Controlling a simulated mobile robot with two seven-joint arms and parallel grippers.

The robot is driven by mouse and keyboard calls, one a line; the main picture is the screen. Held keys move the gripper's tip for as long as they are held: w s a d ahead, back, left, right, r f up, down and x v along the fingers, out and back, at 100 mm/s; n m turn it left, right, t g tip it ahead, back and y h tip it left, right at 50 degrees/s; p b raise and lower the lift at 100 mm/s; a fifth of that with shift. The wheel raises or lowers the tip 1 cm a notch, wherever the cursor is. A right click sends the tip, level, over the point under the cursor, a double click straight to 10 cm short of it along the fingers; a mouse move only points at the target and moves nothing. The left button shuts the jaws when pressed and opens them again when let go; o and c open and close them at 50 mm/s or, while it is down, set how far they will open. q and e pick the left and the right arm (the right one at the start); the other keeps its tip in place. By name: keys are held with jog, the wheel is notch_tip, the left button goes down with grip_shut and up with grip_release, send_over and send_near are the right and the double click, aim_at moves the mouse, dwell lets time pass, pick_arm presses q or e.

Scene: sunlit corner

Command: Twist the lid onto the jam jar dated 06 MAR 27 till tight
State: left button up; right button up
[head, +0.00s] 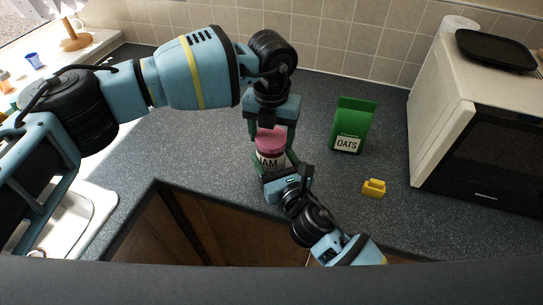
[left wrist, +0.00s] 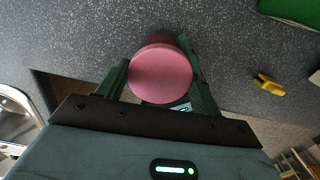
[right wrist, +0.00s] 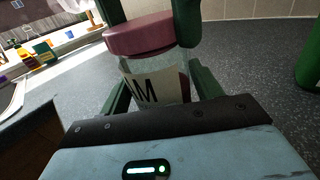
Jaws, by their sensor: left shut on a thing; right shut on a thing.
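The jam jar (head: 268,161) stands upright on the counter, with a pale label showing part of the word JAM. Its date cannot be read here. A pink lid (head: 270,141) sits on top of the jar's mouth; whether it is tight cannot be told. My left gripper (head: 271,132) comes down from above and is shut on the lid, with one finger on each side in the left wrist view (left wrist: 160,70). My right gripper (head: 279,168) reaches in low from the front and is shut around the jar's glass body (right wrist: 156,84), below the lid.
A green OATS packet (head: 353,126) stands right of the jar. A small yellow object (head: 374,188) lies near the counter's front edge. A microwave (head: 475,125) with a black tray (head: 495,50) on top fills the right. A sink (head: 75,215) is at left.

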pick_arm(q)
jog(key=m, duration=0.6)
jog(key=shift+m, duration=0.3)
jog(key=m, duration=1)
jog(key=shift+m, duration=0.4)
jog(key=m, duration=0.6)
jog(key=o, duration=1.2)
jog(key=shift+f, duration=0.1)
jog(key=shift+c, duration=0.2)
notch_tip(320, 180, up, 12)
pick_arm(e)
jog(key=o, duration=2)
jog(key=shift+c, duration=0.2)
